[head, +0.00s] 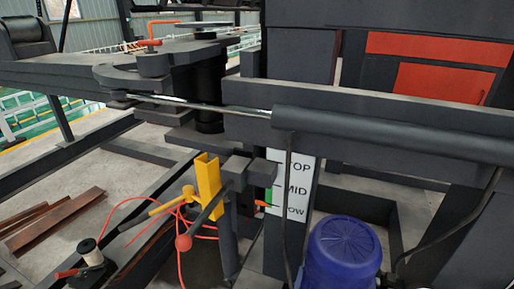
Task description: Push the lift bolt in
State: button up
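No part is clearly marked as the lift bolt. A yellow upright bracket (207,180) stands at the middle, left of a white label plate (297,180) reading "OP", "MID" and "OW". A yellow rod (170,204) points left from the bracket's side. A dark handle (212,207) with a red ball knob (184,243) slants down in front of the bracket. I cannot tell which of these is the bolt, or how far in it sits. My gripper is not in view.
A blue motor (343,254) stands at the lower right. A dark cylinder with a shiny rod (200,103) crosses above the bracket. A red cord (135,212) runs from a spool (91,252) toward the yellow rod. Rusty bars (55,220) lie on the floor at left.

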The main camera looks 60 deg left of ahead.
aim_at(184, 242)
jog(key=u, duration=1.7)
